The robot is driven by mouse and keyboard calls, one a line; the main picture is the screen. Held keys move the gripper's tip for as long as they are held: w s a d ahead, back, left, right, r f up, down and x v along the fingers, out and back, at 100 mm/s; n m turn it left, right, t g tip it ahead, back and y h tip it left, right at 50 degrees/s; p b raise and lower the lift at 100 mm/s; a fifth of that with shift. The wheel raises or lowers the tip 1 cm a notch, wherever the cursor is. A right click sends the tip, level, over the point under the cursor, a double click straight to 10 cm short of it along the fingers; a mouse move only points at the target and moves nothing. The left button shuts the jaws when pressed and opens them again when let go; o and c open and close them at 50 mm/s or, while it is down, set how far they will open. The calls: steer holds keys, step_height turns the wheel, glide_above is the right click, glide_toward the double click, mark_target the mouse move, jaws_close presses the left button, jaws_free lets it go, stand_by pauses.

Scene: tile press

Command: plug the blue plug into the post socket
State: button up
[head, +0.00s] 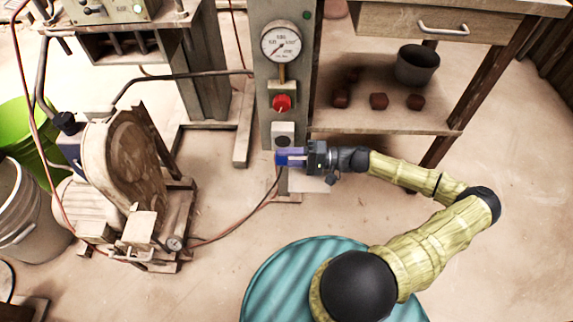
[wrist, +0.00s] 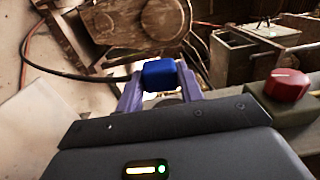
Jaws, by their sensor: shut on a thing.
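The blue plug (head: 281,158) is between the fingers of my gripper (head: 290,157), in front of the grey post. In the wrist view the blue plug (wrist: 160,73) is clamped between two purple fingers (wrist: 160,85). The post socket (head: 283,140) looks like a pale box with a dark round hole on the post's front, below the red knob. In the head view the plug is just below the hole and apart from it in the picture; the depth between them is hard to tell. I cannot make out the socket in the wrist view.
The post (head: 268,95) carries a pressure gauge (head: 281,43) and a red knob (head: 282,103), which also shows in the wrist view (wrist: 287,85). A worn machine (head: 125,175) stands left. A bench (head: 400,120) with a dark pot (head: 416,65) stands right. A dark cable hangs below the gripper.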

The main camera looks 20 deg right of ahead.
mark_target(289, 146)
steer(key=shift+w+d+b, duration=0.25)
steer(key=shift+w, duration=0.5)
steer(key=shift+w+d+b, duration=0.2)
steer(key=shift+w+b, duration=0.05)
steer(key=shift+w, duration=0.45)
steer(key=shift+w+d+n, duration=0.15)
steer(key=shift+d+n, duration=0.1)
steer(key=shift+n, duration=0.05)
steer(key=shift+p, duration=0.45)
stand_by(1.1)
steer(key=shift+w, duration=0.45)
stand_by(0.6)
steer(key=shift+s+p, duration=0.4)
stand_by(0.8)
steer(key=shift+p, duration=0.5)
stand_by(1.0)
steer(key=shift+w, duration=0.35)
stand_by(0.6)
